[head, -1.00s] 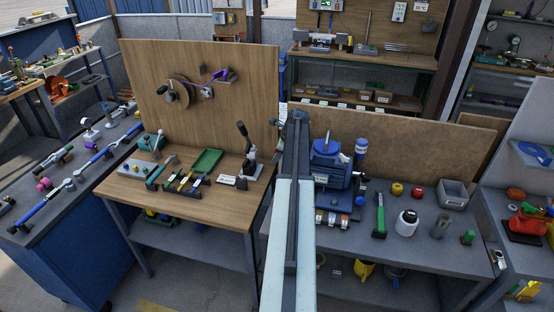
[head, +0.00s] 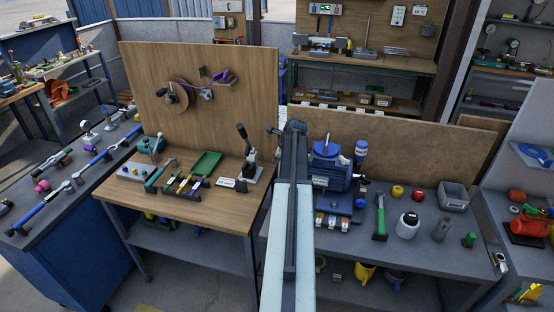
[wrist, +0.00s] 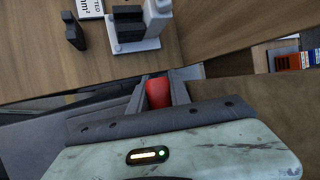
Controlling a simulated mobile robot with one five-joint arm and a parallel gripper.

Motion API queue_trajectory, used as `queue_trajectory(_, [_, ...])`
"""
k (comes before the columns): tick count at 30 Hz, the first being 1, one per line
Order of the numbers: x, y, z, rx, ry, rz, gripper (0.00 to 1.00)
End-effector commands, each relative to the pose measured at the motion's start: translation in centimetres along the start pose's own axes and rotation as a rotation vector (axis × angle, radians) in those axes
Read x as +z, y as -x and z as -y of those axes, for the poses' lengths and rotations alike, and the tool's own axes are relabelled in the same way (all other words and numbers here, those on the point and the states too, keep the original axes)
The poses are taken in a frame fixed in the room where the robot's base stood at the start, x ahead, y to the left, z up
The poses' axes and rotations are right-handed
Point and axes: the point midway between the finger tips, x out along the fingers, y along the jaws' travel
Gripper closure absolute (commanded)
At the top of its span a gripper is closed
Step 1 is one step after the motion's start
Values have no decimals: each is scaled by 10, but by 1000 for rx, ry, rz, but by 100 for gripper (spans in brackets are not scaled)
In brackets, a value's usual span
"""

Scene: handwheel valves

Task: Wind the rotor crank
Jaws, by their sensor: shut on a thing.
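In the wrist view my gripper (wrist: 157,92) is shut on a red grip (wrist: 158,93), which fills the space between its two fingers. What the grip joins on to is hidden, so I cannot tell whether it is the rotor crank's handle. In the head view a blue motor-like machine (head: 331,172) stands on the right bench, just right of my arm. My arm covers its left side, and no crank shows there. The fingers do not show clearly in the head view.
The wooden bench (head: 200,205) on the left carries a black lever device (head: 246,150), a green tray (head: 206,162) and small tools. A green-handled hammer (head: 380,218) and a white jar (head: 408,226) are on the right bench (head: 460,255). A tall wooden board (head: 235,110) stands behind the left bench.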

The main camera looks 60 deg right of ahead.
Motion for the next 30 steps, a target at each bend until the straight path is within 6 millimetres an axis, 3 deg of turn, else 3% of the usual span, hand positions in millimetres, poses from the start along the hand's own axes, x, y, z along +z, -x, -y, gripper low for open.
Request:
queue_trajectory(1, [-2,-1,-9,-33,15,-2,100])
queue_trajectory(6, [-2,-1,-14,-179,76,-3,100])
queue_trajectory(21, [-2,1,-23,-594,247,-4,100])
queue_trajectory(30, [0,4,-24,-752,313,-4,100])
